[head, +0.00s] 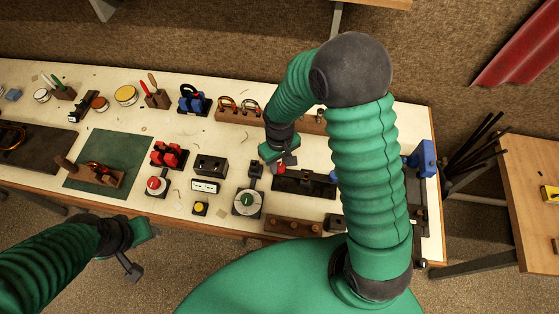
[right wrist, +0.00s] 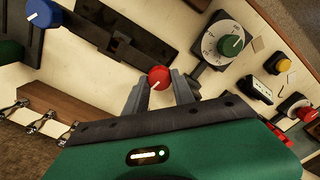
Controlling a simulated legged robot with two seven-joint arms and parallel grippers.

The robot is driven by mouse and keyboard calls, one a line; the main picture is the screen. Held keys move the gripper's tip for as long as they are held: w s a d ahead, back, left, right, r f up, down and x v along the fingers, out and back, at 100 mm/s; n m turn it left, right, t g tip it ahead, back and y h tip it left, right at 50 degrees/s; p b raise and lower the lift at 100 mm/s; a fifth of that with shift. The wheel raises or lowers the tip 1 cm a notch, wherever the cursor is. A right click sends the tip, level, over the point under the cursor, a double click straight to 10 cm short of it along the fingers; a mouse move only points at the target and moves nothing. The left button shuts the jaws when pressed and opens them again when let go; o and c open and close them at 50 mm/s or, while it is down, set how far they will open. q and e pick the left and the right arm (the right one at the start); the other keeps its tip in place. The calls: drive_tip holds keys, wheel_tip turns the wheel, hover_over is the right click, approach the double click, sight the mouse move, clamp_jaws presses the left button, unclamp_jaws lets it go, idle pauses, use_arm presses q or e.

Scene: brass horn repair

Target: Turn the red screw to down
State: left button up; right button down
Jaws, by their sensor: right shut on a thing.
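The red screw (right wrist: 159,76) is a round red knob with a white mark. In the right wrist view it sits between the two grey fingers of my right gripper (right wrist: 160,84), and its white mark points to the lower left. In the head view the right gripper (head: 284,168) reaches down to the bench, and a little of the red screw (head: 280,169) shows beside the fingers. The right gripper is shut on the screw. My left gripper (head: 130,266) hangs in front of the bench, away from the screw; its jaw gap is not clear.
A green-knobbed dial (head: 248,202) stands left of a dark slotted block (head: 303,184). A blue knob (right wrist: 43,15) shows in the right wrist view. A wooden block with pegs (head: 293,227) lies at the front edge. A green mat (head: 108,150) lies farther left.

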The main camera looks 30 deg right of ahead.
drive_tip(key=n+p, duration=0.1)
drive_tip(key=n, duration=0.3)
drive_tip(key=shift+r+n+p, duration=0.15)
drive_tip(key=shift+n+p, duration=0.15)
drive_tip(key=n+p, duration=0.2)
drive_tip(key=n, duration=0.3)
drive_tip(key=shift+a, duration=0.1)
drive_tip(key=n+p, duration=0.2)
drive_tip(key=n, duration=0.3)
drive_tip(key=shift+p, duration=0.4)
drive_tip(key=n+p, duration=0.3)
drive_tip(key=n, duration=0.2)
drive_tip(key=shift+r, duration=0.1)
drive_tip(key=n+p, duration=0.2)
drive_tip(key=n, duration=0.3)
drive_tip(key=shift+p, duration=0.35)
drive_tip(key=n+p, duration=0.2)
drive_tip(key=n, duration=0.2)
drive_tip(key=shift+p, duration=0.4)
drive_tip(key=n+p, duration=0.3)
drive_tip(key=n, duration=0.2)
drive_tip(key=shift+n, duration=0.4)
drive_tip(key=shift+d+n+p, duration=0.2)
drive_tip(key=shift+n+p, duration=1.05)
drive_tip(key=shift+n, duration=0.65)
